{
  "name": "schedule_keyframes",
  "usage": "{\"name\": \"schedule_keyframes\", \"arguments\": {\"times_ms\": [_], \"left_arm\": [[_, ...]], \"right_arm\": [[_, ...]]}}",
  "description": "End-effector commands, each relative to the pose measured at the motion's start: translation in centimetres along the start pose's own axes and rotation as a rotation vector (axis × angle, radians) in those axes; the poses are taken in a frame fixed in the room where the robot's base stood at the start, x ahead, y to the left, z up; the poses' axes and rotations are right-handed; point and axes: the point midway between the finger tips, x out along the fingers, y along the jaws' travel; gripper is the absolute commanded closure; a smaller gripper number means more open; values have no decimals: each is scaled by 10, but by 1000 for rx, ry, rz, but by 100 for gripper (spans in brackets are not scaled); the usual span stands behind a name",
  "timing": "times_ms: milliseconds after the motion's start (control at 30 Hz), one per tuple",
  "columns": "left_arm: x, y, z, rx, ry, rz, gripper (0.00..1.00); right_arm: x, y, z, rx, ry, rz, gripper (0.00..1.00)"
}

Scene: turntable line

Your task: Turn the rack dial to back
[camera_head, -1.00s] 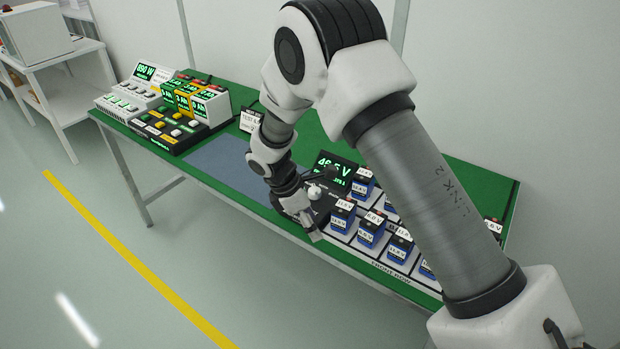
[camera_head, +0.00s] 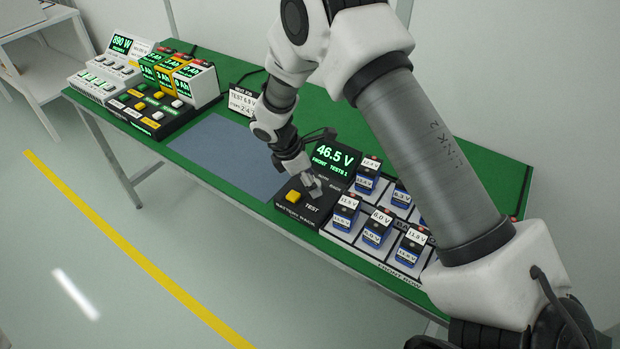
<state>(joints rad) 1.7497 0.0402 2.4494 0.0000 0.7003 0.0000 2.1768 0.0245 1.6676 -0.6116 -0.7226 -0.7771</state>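The black battery rack tester (camera_head: 306,208) stands at the left end of the rack. Its tilted display (camera_head: 334,158) reads 46.5 V, with a line that seems to say FRONT and TESTS 1. A yellow button (camera_head: 293,196) is in plain view beside the word TEST. My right gripper (camera_head: 313,186) points down at the tester's panel, just below the display and right of the yellow button. It covers the spot where the dial appears to be, so the dial and its pointing are hidden. Whether the fingers touch or grip it is unclear. My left gripper is not in view.
Blue batteries with white voltage labels fill the rack (camera_head: 352,240) right of the tester; my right arm hides some. A blue-grey mat (camera_head: 222,150) lies clear to the left. A small sign (camera_head: 242,101) stands behind it. A charger group (camera_head: 160,105) is farther left.

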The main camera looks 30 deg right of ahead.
Motion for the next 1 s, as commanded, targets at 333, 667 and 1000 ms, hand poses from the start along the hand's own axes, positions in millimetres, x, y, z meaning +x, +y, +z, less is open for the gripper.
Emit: {"name": "schedule_keyframes", "arguments": {"times_ms": [333,667,1000], "left_arm": [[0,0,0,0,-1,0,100],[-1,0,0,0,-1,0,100],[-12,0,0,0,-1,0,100]], "right_arm": [[1,-1,0,-1,-1,-4,98],[1,-2,0,13,-1,-12,98],[0,-1,0,156,-1,-72,98]]}}
